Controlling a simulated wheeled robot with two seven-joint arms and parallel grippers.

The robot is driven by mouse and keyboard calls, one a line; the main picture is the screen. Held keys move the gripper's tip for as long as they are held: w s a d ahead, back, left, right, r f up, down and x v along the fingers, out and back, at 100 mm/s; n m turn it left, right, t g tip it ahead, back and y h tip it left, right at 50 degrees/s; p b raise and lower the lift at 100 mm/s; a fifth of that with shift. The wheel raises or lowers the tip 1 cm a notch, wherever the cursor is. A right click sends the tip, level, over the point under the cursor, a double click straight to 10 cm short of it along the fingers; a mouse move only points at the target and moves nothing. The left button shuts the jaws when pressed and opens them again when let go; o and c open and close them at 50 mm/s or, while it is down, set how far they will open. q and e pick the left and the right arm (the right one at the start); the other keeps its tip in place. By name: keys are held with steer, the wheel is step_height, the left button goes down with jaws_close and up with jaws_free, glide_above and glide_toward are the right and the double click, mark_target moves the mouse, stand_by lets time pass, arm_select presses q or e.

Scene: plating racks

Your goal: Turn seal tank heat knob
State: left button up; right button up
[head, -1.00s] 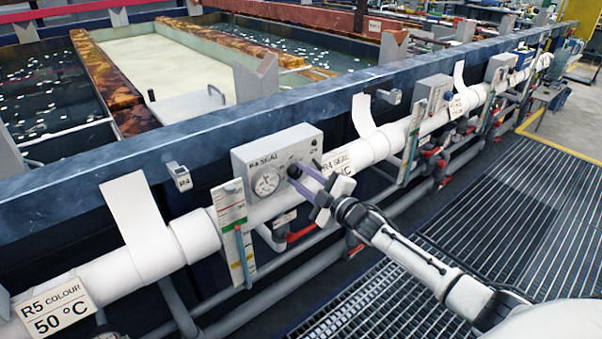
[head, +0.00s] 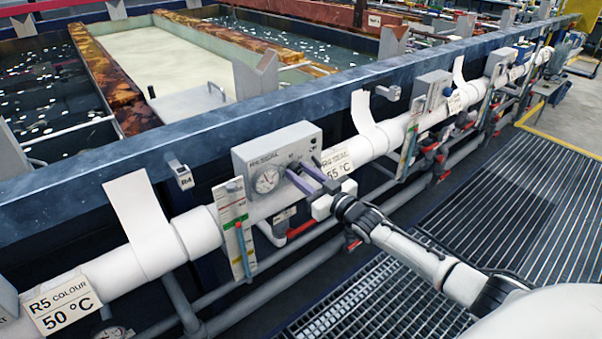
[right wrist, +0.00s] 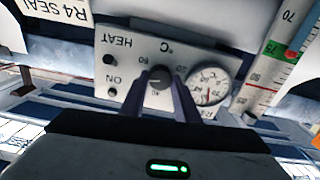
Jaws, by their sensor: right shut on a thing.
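The grey R4 SEAL control box (head: 252,150) is mounted on the tank's side in the head view, with a round dial gauge (head: 266,179) on its face. In the right wrist view the box (right wrist: 130,45) appears upside down, with the gauge (right wrist: 209,86) at right. The dark heat knob (right wrist: 159,78) sits between the fingers of my right gripper (right wrist: 160,80), which is shut on it. In the head view my right gripper (head: 302,178) reaches the box from the right and hides the knob. My left gripper is not in view.
A white pipe (head: 200,232) runs along the tank wall below the box. A level gauge (head: 236,225) stands left of it, and an R4 SEAL label (head: 336,164) right of it. Floor grating (head: 345,300) lies in front, partly under my arm.

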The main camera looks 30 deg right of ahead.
steer(key=shift+m, duration=1.1)
steer(key=o, duration=1)
steer(key=shift+o, duration=0.2)
steer(key=shift+s, duration=0.1)
steer(key=s, duration=1)
steer(key=shift+d+p, duration=0.3)
steer(key=shift+d, duration=0.1)
